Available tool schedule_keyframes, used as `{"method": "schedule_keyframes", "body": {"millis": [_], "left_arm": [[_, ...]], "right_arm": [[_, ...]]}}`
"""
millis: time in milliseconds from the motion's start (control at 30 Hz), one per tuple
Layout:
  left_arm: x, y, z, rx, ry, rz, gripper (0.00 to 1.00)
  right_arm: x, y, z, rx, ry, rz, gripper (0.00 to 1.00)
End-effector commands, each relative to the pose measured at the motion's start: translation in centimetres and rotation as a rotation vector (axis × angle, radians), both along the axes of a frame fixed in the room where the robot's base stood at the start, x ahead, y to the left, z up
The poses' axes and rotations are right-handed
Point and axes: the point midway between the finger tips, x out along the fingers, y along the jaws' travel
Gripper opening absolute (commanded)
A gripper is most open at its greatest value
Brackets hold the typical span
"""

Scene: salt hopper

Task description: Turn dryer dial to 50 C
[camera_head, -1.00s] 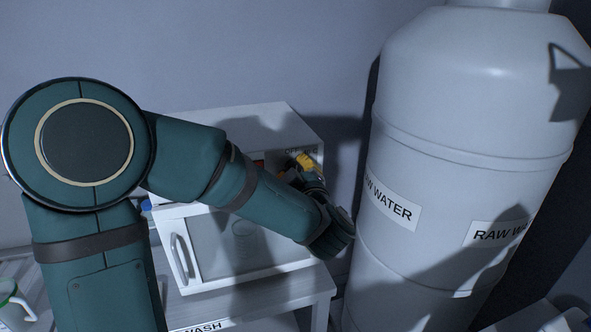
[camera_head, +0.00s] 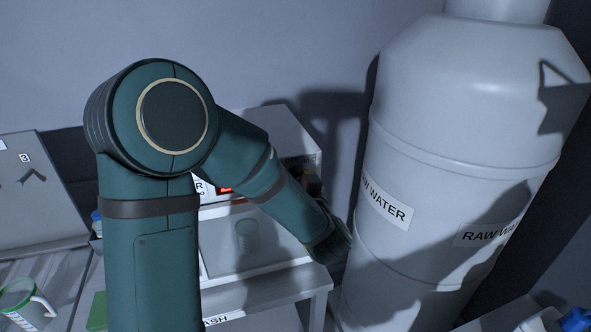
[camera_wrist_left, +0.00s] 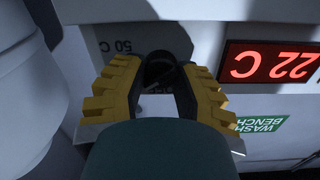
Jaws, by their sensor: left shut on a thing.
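The white dryer (camera_head: 296,128) stands on a bench in the head view, partly hidden by my left arm. Its red display (camera_wrist_left: 270,64) reads 22 C, upside down in the left wrist view. The dark dial (camera_wrist_left: 160,70) sits between the yellow fingers of my left gripper (camera_wrist_left: 161,78), which is shut on it. A "50 C" mark (camera_wrist_left: 115,47) shows on the panel beside the dial, near the finger at picture left. The dial's pointer cannot be made out. In the head view the fingers are mostly hidden behind my wrist. My right gripper is out of view.
A large white raw water tank (camera_head: 455,130) stands close to the right of the dryer and my left wrist. The dryer's window (camera_head: 285,238) shows a vessel inside. A green and white mug (camera_head: 22,300) is at lower left.

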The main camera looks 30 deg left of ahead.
Motion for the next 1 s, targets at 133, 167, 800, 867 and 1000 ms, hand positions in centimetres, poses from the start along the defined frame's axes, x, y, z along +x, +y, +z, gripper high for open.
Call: {"method": "schedule_keyframes", "body": {"millis": [133,167,800,867,1000], "left_arm": [[0.1,0.0,0.6,0.094,0.099,0.000,0.00],[0.1,0.0,0.6,0.112,0.120,0.001,0.00],[0.2,0.0,0.4,0.445,0.506,0.003,0.00],[0.2,0.0,0.4,0.462,0.527,0.004,0.00],[0.2,0.0,0.4,0.494,0.563,0.004,0.00]], "right_arm": [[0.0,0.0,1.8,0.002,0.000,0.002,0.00],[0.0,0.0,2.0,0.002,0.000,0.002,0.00],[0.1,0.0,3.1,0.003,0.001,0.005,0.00],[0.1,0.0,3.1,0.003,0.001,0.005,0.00],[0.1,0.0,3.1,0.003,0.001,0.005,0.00]]}}
